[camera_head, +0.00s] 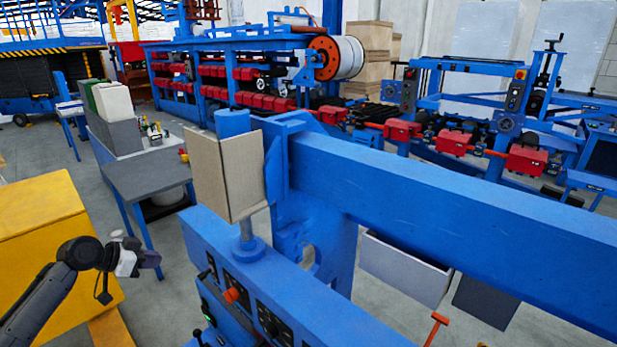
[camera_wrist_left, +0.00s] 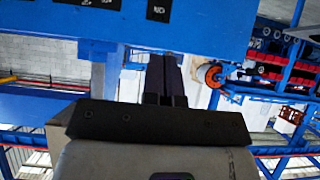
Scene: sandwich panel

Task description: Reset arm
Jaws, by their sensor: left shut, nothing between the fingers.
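My left arm comes in from the lower left in the head view. Its left gripper (camera_head: 153,260) is small there, held in front of the yellow cabinet (camera_head: 40,215) and left of the blue machine's control panel (camera_head: 235,290). In the left wrist view the dark fingers of the left gripper (camera_wrist_left: 166,62) lie together, shut and empty. They point toward a blue surface (camera_wrist_left: 200,22) with dark labels, apparently part of the machine. My right gripper is in neither view.
A large blue beam (camera_head: 450,220) crosses the right side. A beige panel (camera_head: 228,170) stands at the machine's post. A grey table (camera_head: 150,178) is behind the gripper. Some open floor (camera_head: 165,295) shows between the gripper and the machine.

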